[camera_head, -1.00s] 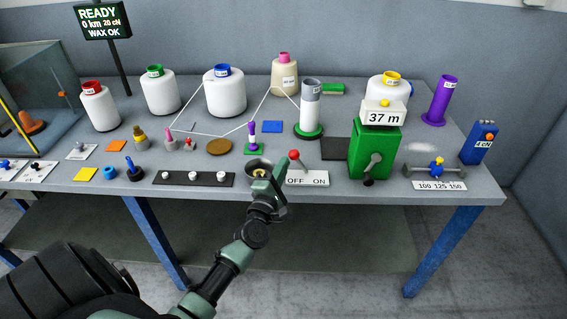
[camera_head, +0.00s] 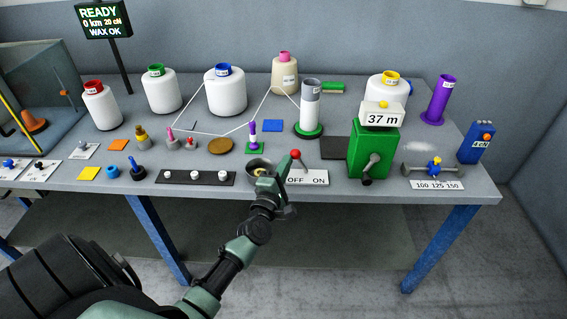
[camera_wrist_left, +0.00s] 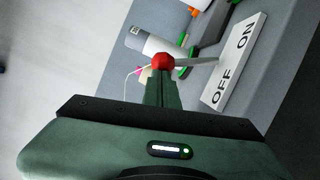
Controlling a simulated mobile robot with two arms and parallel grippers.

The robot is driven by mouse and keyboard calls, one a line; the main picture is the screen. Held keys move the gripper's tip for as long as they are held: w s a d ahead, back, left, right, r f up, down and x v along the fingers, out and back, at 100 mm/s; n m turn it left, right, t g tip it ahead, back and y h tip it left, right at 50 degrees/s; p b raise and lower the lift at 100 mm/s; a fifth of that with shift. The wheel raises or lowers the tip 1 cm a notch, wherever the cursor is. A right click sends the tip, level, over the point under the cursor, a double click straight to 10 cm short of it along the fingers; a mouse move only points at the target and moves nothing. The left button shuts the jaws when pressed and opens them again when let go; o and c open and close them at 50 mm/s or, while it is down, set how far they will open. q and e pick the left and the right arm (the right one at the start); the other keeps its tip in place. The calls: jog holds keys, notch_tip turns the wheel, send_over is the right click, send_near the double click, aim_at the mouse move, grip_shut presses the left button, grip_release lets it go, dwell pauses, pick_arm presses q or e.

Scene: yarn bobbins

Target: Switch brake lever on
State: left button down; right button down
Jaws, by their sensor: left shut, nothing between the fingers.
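The brake lever has a red ball knob (camera_head: 295,154) on a thin metal rod. It stands over a white plate (camera_head: 317,178) marked OFF and ON, near the table's front edge. The knob is above the OFF side, tilted toward the left. In the left wrist view the red knob (camera_wrist_left: 163,62) is right at the tips of my left gripper, and the rod runs right toward the white OFF/ON plate (camera_wrist_left: 235,62). My left gripper (camera_head: 280,162) is shut with nothing between its fingers, just left of the knob. Whether it touches the knob I cannot tell. My right gripper is not seen.
A green box with a crank (camera_head: 367,150) stands right of the plate. A black strip with white knobs (camera_head: 194,178) lies farther left. White yarn bobbins (camera_head: 225,92) stand behind.

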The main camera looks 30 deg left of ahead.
pick_arm(q)
jog(key=shift+w+d+r+m+g+p, duration=0.25)
jog(key=shift+w+d+r+m+p, duration=0.2)
jog(key=shift+w+d+m+p, duration=0.65)
jog(key=shift+w+d+r+m+g+p, duration=0.3)
jog(key=shift+w+d+r+m+p, duration=0.2)
jog(key=shift+d+p, duration=1.15)
jog(key=shift+w+d+r+m+g+p, duration=0.35)
jog(key=shift+w+d+m+p, duration=0.45)
jog(key=shift+p, duration=1.1)
jog(key=shift+d, duration=0.1)
jog(key=shift+s+d+f+h, duration=0.1)
jog(key=shift+d+f+h, duration=0.05)
jog(key=shift+h, duration=0.15)
